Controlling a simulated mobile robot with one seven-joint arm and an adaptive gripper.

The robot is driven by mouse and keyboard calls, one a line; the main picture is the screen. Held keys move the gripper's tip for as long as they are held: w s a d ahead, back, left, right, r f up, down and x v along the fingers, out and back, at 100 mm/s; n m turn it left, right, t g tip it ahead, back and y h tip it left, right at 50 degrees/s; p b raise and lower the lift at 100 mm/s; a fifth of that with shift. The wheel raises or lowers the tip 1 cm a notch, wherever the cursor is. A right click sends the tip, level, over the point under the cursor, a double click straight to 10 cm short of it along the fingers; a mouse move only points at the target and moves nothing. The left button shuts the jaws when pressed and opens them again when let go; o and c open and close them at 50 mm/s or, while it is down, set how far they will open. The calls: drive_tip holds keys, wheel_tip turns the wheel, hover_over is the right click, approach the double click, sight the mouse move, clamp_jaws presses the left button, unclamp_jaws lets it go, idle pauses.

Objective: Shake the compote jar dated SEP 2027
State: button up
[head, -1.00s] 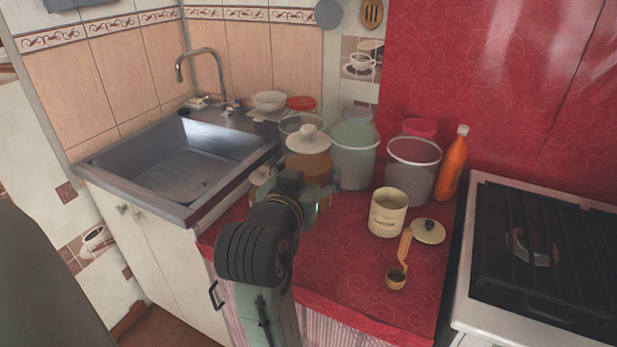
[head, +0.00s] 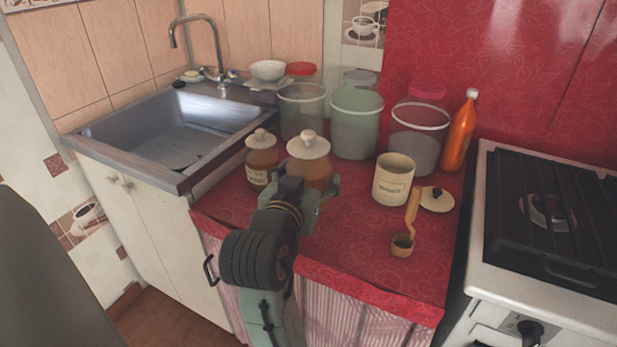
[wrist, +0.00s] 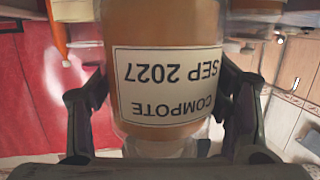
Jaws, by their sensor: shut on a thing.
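The compote jar (head: 312,172) is amber with a pale knobbed lid. Its label (wrist: 170,85) in the wrist view reads COMPOTE, SEP 2027; that view shows the scene upside down. My gripper (head: 308,192) is shut on this jar, with a finger on either side of it in the wrist view (wrist: 165,110). The jar looks upright in the head view. Its base is hidden behind my gripper, so I cannot tell whether it touches the counter. A similar labelled jar (head: 261,165) stands just left of it; its date is too small to read.
Large lidded containers (head: 356,130) stand behind, with an orange bottle (head: 460,132) at their right. A cream canister (head: 394,178), a loose lid (head: 437,200) and a wooden scoop (head: 403,243) are right of my gripper. The sink (head: 170,135) is left, the stove (head: 550,210) right. The front red counter (head: 350,262) is clear.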

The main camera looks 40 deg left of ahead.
sight(308, 132)
drive_tip(key=shift+r, duration=0.1)
wheel_tip(308, 132, up, 11)
drive_tip(key=p, duration=0.8)
wheel_tip(308, 132, down, 11)
drive_tip(key=b, duration=0.8)
wheel_tip(308, 132, up, 9)
drive_tip(key=p, duration=0.9)
drive_tip(key=shift+r, duration=0.1)
drive_tip(key=shift+r+b, duration=0.4)
drive_tip(key=shift+r, duration=0.5)
